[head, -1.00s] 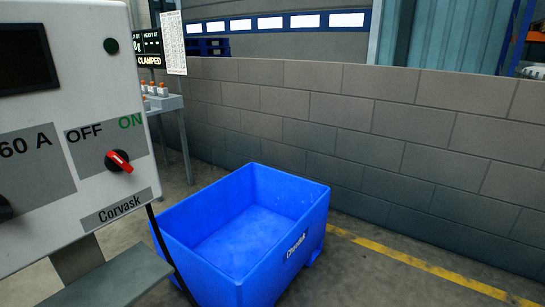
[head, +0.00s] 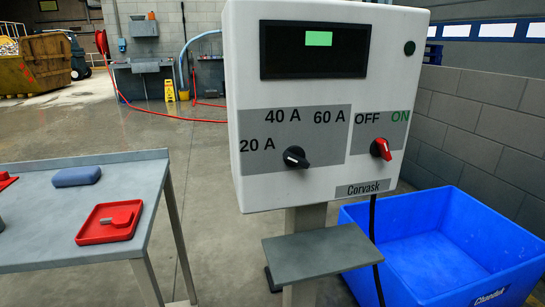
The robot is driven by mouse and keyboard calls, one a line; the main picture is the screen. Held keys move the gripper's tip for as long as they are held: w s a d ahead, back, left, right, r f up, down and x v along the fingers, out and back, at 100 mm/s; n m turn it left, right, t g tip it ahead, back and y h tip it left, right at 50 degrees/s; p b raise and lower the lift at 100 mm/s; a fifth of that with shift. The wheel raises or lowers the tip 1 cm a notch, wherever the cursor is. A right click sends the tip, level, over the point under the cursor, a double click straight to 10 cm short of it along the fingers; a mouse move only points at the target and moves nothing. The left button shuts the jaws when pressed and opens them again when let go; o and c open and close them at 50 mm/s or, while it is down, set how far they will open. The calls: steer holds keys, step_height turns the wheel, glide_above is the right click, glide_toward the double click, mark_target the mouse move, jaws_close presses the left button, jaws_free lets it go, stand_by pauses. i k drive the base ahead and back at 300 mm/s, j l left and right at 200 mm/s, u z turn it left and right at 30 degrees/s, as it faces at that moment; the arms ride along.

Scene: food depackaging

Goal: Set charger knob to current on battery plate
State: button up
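The charger (head: 325,95) is a white box labelled Corvask on a post, right of centre in the head view. Its black current knob (head: 297,157) sits on a grey panel marked 20 A, 40 A and 60 A. The knob is tilted, with a light mark on its left side; I cannot tell for sure which value it points to. A red OFF/ON switch (head: 381,149) is to the right. A small green patch shows on the dark display (head: 314,50). No battery plate can be made out. My gripper is not in view.
A grey shelf (head: 322,252) juts out below the charger. A blue bin (head: 440,250) stands at right. At left, a grey table (head: 45,195) holds a red tray (head: 109,222) and a blue-grey item (head: 77,176). Floor shows between table and charger.

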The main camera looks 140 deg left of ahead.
mark_target(294, 156)
steer(key=l+u, duration=0.15)
steer(key=u, duration=0.55)
steer(key=k, duration=0.05)
